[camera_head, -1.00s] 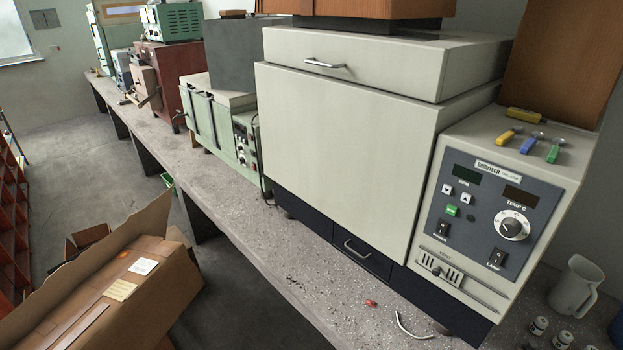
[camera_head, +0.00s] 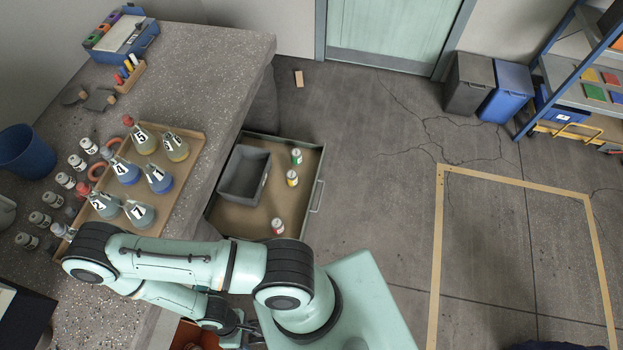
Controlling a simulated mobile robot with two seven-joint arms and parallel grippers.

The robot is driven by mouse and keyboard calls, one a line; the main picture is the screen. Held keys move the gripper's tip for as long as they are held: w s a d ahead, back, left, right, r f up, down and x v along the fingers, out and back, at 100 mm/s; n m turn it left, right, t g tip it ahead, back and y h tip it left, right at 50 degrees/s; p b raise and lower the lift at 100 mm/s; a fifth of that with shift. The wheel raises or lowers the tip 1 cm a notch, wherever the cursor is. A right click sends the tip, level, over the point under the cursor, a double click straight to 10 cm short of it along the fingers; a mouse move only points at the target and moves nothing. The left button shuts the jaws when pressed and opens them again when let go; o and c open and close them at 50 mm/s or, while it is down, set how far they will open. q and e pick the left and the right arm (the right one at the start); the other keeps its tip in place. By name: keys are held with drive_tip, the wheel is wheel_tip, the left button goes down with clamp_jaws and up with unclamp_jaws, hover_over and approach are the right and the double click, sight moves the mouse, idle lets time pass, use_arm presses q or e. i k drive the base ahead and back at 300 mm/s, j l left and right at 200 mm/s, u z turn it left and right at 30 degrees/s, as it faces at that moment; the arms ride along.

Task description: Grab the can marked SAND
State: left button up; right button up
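Three small cans stand in an open drawer beside the bench: one with a green band (camera_head: 297,156), one with a yellow band (camera_head: 292,178) and one with a red band (camera_head: 278,226). Their lettering is too small to read, so I cannot tell which says SAND. My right gripper is out of view.
The drawer (camera_head: 318,182) also holds a grey bin (camera_head: 244,174). On the bench, a tray (camera_head: 190,166) carries several numbered flasks, with small bottles beside it. A blue cup (camera_head: 26,152) stands at left. Floor right of the drawer is clear.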

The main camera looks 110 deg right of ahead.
sight(291, 175)
drive_tip(key=z, duration=3.6)
drive_tip(key=i+l+z, duration=0.45)
drive_tip(key=l, duration=0.2)
drive_tip(key=i+l+z, duration=0.95)
drive_tip(key=i+u, duration=0.3)
drive_tip(key=u, duration=0.15)
drive_tip(key=i+u, duration=0.35)
drive_tip(key=u, duration=0.15)
drive_tip(key=i+l+u, duration=0.25)
drive_tip(key=u, duration=0.2)
drive_tip(key=i+u, duration=0.1)
drive_tip(key=u, duration=0.3)
drive_tip(key=i+u, duration=0.1)
drive_tip(key=u, duration=0.35)
drive_tip(key=i+l+u, duration=0.1)
drive_tip(key=u, duration=0.3)
drive_tip(key=l+u, duration=0.15)
drive_tip(key=u, duration=0.3)
drive_tip(key=i+u, duration=0.1)
drive_tip(key=u, duration=0.3)
drive_tip(key=l+u, duration=0.15)
drive_tip(key=u, duration=0.25)
drive_tip(key=i+l+u, duration=0.15)
drive_tip(key=u, duration=0.25)
drive_tip(key=l+u, duration=0.1)
drive_tip(key=u, duration=0.3)
drive_tip(key=i, duration=0.05)
